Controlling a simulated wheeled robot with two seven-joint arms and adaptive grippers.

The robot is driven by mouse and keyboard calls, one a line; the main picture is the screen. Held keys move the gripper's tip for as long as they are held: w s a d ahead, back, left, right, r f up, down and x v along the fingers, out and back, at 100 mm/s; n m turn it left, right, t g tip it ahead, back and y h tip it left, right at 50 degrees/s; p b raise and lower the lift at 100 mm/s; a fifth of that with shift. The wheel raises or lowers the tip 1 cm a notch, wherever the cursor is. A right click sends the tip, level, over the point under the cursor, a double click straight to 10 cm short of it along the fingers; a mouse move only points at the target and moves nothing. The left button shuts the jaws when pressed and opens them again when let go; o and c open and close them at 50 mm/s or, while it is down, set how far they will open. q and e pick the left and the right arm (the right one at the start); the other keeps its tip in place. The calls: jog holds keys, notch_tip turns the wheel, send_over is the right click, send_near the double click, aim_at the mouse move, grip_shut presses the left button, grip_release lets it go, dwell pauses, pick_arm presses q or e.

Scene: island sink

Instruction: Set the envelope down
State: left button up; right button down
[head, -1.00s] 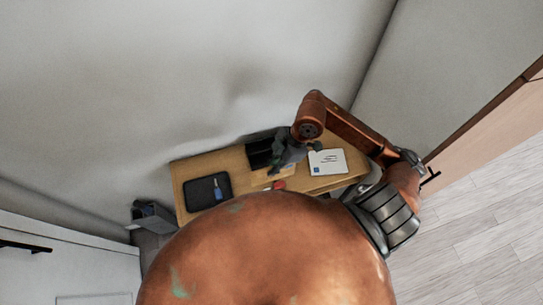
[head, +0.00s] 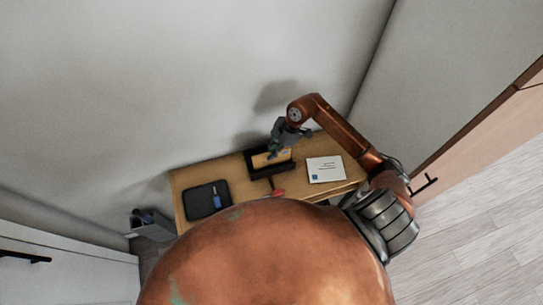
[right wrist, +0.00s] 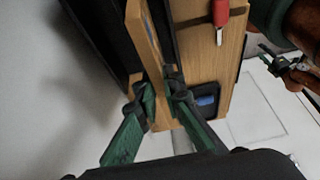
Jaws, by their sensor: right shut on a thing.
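A tan, flat piece that looks like the envelope (head: 270,158) shows in front of the black holder on the desk. My right gripper (head: 279,148) is over the holder, shut on the tan envelope. In the right wrist view, the envelope (right wrist: 148,40) is seen nearly edge-on, its near end between the fingertips (right wrist: 160,92), with dark holder parts close beside it. I cannot tell whether it touches the holder. My left gripper (right wrist: 285,66) shows at the upper right of the right wrist view; its jaw state is unclear.
The wooden desk (head: 240,187) stands against the wall. On it are the black holder (head: 252,170), a white printed sheet (head: 325,169) at right, a red tag (head: 277,191) near the front and a dark tray (head: 206,200) with a blue item at left. Bare wood lies between them.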

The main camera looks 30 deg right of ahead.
aim_at(272, 165)
jog(key=shift+f, duration=1.5)
jog(key=c, duration=2.1)
grip_release()
jog(key=v, duration=1.2)
jog(key=shift+s+b, duration=0.1)
jog(key=shift+b, duration=0.2)
